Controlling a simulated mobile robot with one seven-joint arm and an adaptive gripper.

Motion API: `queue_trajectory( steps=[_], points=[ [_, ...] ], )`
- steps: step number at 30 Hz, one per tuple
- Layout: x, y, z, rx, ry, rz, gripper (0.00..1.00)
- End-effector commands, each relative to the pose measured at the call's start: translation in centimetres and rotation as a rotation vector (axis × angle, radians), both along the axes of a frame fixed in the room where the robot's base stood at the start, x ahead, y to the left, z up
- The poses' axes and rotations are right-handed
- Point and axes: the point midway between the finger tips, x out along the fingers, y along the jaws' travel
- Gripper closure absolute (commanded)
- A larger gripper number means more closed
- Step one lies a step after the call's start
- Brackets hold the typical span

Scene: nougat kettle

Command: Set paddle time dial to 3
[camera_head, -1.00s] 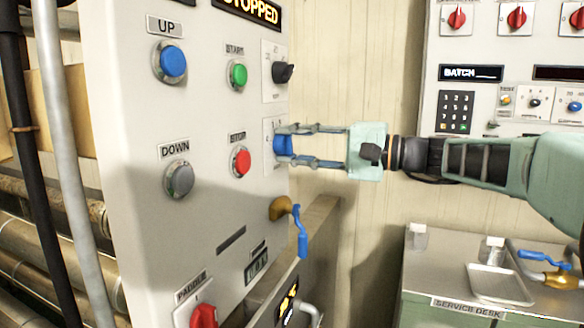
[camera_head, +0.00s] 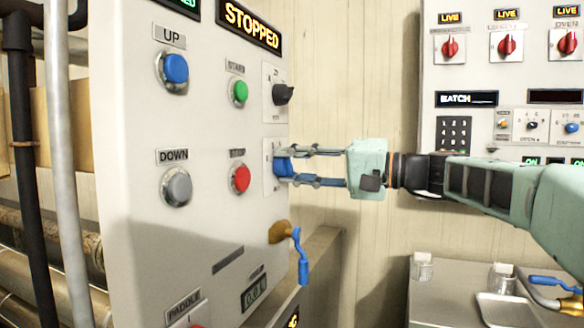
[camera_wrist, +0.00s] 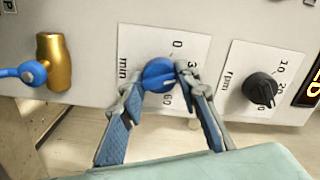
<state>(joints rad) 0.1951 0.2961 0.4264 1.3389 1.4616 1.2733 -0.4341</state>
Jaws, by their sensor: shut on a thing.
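The paddle time dial is a blue knob (camera_head: 282,165) on a white plate at the right edge of the panel, seen edge-on in the head view. In the wrist view the blue knob (camera_wrist: 158,74) sits on a plate marked "min", with 0 and 60 legible and a 3 partly covered. My gripper (camera_head: 290,167) reaches in from the right, its two fingers above and below the knob. In the wrist view my gripper (camera_wrist: 157,84) is shut on the knob, one finger on each side. The knob's pointer is not clear.
A black rpm knob (camera_wrist: 261,88) sits beside the dial. A brass valve with a blue handle (camera_head: 300,258) sticks out below it. Red stop (camera_head: 240,178) and green start (camera_head: 239,92) buttons are to its left. The display (camera_head: 251,25) reads STOPPED.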

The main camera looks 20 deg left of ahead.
Motion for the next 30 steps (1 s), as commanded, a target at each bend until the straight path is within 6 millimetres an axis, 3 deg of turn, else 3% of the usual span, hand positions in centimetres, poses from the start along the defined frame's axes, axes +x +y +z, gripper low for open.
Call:
queue_trajectory(
  steps=[2,3,8,16,20,30],
  points=[
    [0.0,0.0,-0.1,-0.001,0.001,0.001,0.95],
    [0.0,0.0,-0.1,-0.001,0.001,0.001,0.69],
    [0.0,0.0,0.0,0.0,0.001,0.0,0.53],
    [0.0,-0.1,0.0,0.0,0.001,0.0,0.53],
    [0.0,-1.1,0.0,-0.001,0.001,-0.003,0.53],
    [-0.5,-8.0,0.0,-0.001,0.0,-0.005,0.53]
  ],
)
